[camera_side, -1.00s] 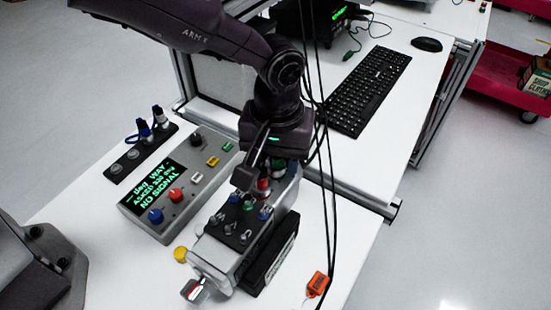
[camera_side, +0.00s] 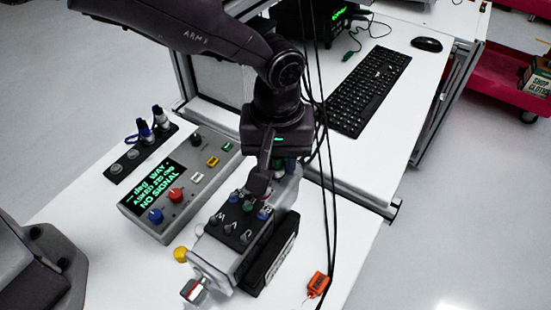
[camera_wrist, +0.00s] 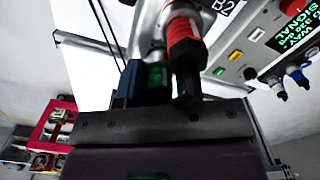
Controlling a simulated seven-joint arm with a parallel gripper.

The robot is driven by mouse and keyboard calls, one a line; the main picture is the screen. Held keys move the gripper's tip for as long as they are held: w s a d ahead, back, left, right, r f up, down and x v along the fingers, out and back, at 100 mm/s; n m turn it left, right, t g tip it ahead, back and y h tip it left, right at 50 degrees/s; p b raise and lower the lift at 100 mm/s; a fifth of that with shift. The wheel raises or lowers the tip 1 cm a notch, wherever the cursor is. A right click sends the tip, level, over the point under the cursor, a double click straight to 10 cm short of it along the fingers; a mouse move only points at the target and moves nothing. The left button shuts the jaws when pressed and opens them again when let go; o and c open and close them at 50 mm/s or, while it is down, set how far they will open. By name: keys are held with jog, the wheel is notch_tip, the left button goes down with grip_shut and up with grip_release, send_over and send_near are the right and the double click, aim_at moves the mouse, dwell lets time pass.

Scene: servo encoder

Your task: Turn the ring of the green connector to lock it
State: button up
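The green connector (camera_wrist: 157,76) shows in the wrist view between the two fingers of my gripper (camera_wrist: 160,90), partly hidden by them. One finger stands on each side of it; whether they touch it is unclear. A red connector (camera_wrist: 184,38) with a black end stands just beyond. In the side view my gripper (camera_side: 260,187) points down at the far end of the grey servo unit (camera_side: 222,252), which has a dark labelled panel (camera_side: 232,226). A green part (camera_side: 279,163) shows just behind the fingers there. The ring's own position is hidden.
The control box (camera_side: 185,188), left of the unit, has coloured knobs and a display reading "NO SIGNAL". A dark strip (camera_side: 142,153) behind it holds blue-cabled plugs. Black cables (camera_side: 327,120) hang close to my gripper's right. An orange tag (camera_side: 318,284) lies front right.

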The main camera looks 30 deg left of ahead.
jog(key=m, duration=0.6)
jog(key=shift+m, duration=0.4)
jog(key=m, duration=0.5)
jog(key=shift+m, duration=0.3)
jog(key=o, duration=0.5)
jog(key=shift+r, duration=4.55)
